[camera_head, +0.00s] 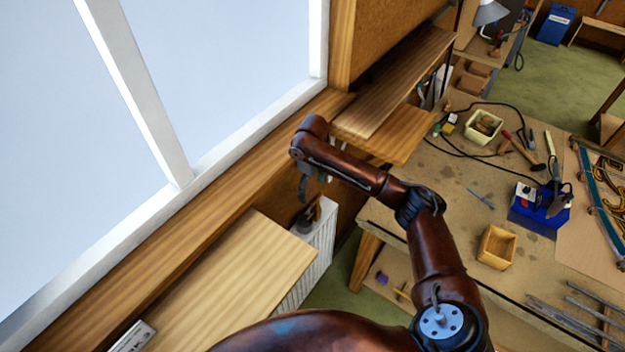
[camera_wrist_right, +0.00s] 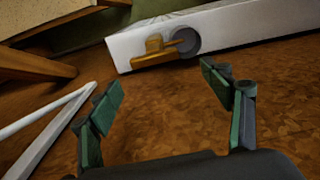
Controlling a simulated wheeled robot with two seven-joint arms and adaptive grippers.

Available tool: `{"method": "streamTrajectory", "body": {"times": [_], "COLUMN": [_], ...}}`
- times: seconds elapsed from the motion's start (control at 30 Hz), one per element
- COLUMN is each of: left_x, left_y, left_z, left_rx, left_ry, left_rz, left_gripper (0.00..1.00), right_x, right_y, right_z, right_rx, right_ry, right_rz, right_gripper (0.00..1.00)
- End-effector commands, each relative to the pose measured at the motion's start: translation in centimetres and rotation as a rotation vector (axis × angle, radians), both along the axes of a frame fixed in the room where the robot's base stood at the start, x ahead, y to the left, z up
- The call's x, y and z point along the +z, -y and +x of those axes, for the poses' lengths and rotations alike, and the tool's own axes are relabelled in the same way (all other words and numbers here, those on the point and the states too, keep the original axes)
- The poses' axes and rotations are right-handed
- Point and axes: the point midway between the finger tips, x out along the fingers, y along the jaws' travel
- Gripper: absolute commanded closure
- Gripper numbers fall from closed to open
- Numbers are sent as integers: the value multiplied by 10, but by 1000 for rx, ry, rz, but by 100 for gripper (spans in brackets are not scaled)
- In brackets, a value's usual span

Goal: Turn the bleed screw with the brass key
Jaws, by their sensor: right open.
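The white radiator (camera_head: 318,248) stands under the wooden sill in the head view, and its end (camera_wrist_right: 240,22) crosses the top of the wrist view. The brass key (camera_wrist_right: 158,52) sits at the radiator's end, against a round grey fitting (camera_wrist_right: 186,41) that looks like the bleed screw. How far the key is seated on it I cannot tell. In the head view the key (camera_head: 313,212) is small and dark. My right gripper (camera_head: 312,188) hangs just above it; in the wrist view its fingers (camera_wrist_right: 165,95) are apart with nothing between them, short of the key.
A shelf (camera_head: 390,135) is beyond my right wrist. The workbench (camera_head: 445,215) at right holds a wooden box (camera_head: 497,247), a blue device (camera_head: 540,208) and tools. A white pipe (camera_wrist_right: 45,120) runs left in the wrist view.

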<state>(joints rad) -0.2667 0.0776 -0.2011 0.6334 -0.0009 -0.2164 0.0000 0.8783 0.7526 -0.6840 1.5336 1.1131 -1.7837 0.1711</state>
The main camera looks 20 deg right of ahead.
Motion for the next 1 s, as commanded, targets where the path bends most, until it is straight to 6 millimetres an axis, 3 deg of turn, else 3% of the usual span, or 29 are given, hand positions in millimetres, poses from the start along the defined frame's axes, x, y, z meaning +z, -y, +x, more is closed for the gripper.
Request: {"method": "streamTrajectory", "body": {"times": [0.1, 0.2, 0.27, 0.37, 0.5, 0.63, 0.8, 1.0], "left_x": [1, 3, 5, 7, 10, 11, 10, 9], "left_y": [1, -4, -8, -10, -7, -3, -3, -3], "left_z": [-43, -73, -81, -72, -37, -19, -26, -47], "left_rx": [13, 19, 20, 18, 11, 7, 9, 14], "left_ry": [-52, -88, -98, -88, -43, -20, -31, -56], "left_rz": [-1, 6, 9, 12, 8, 3, 3, 3], "left_gripper": [29, 29, 29, 29, 29, 29, 29, 29], "right_x": [-22, -38, -46, -56, -65, -67, -67, -66], "right_y": [9, 12, 13, 14, 14, 13, 12, 12], "right_z": [-2, -3, -3, -4, -4, -3, -3, -3], "right_rx": [-16, -20, -22, -23, -23, -21, -20, -19], "right_ry": [-8, -9, -8, -7, -7, -6, -6, -6], "right_rz": [-1, -1, -2, -2, -2, -1, -2, -2], "right_gripper": [28, 28, 28, 28, 28, 28, 29, 43]}}
